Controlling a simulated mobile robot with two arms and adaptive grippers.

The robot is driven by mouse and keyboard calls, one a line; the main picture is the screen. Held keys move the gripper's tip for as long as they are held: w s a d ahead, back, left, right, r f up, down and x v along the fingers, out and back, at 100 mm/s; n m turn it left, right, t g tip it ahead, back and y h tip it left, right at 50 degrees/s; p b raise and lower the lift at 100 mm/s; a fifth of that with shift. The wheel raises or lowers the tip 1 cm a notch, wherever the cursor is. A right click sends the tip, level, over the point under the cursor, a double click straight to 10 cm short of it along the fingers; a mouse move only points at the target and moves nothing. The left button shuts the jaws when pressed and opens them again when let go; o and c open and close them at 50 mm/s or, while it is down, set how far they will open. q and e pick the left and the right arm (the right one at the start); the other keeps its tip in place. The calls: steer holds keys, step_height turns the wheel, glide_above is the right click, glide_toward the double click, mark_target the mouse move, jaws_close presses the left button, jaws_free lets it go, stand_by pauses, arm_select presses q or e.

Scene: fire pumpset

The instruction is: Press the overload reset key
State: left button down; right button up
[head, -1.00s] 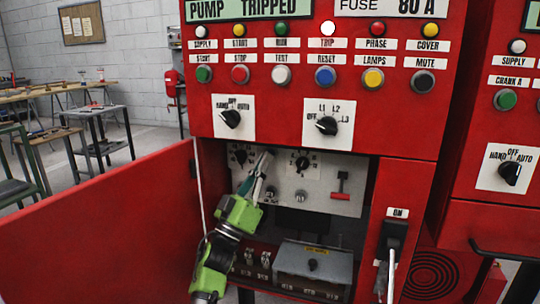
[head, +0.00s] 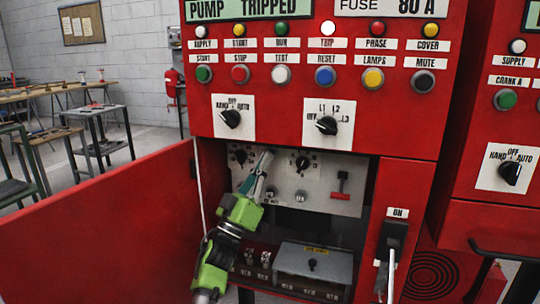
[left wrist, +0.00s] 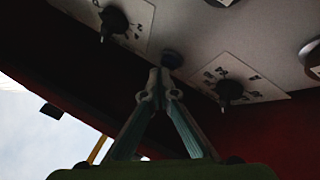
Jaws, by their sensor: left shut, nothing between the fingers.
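My left gripper (head: 266,156) is shut and empty, reaching up into the open lower compartment of the red cabinet. Its fingertips are at the upper part of the grey inner panel (head: 345,205), between two black rotary knobs. In the left wrist view, the closed fingertips (left wrist: 160,72) are right at a small dark round key (left wrist: 172,60) between the knobs (left wrist: 230,90). I cannot tell whether they touch it, and no label for it is readable. In the head view the fingers hide this key. My right gripper is not in view.
The open red door (head: 90,225) stands to the left of the arm. A grey box (head: 313,268) sits low in the compartment. Above are a blue RESET button (head: 325,76) and a lit white TRIP lamp (head: 328,28).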

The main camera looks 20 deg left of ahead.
arm_select(q)
steer(key=shift+w, duration=0.45)
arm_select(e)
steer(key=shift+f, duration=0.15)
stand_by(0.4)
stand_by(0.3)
arm_select(q)
steer(key=shift+s+p, duration=0.7)
steer(key=shift+s, duration=0.15)
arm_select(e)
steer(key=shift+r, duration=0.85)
arm_select(q)
steer(key=shift+s, duration=0.1)
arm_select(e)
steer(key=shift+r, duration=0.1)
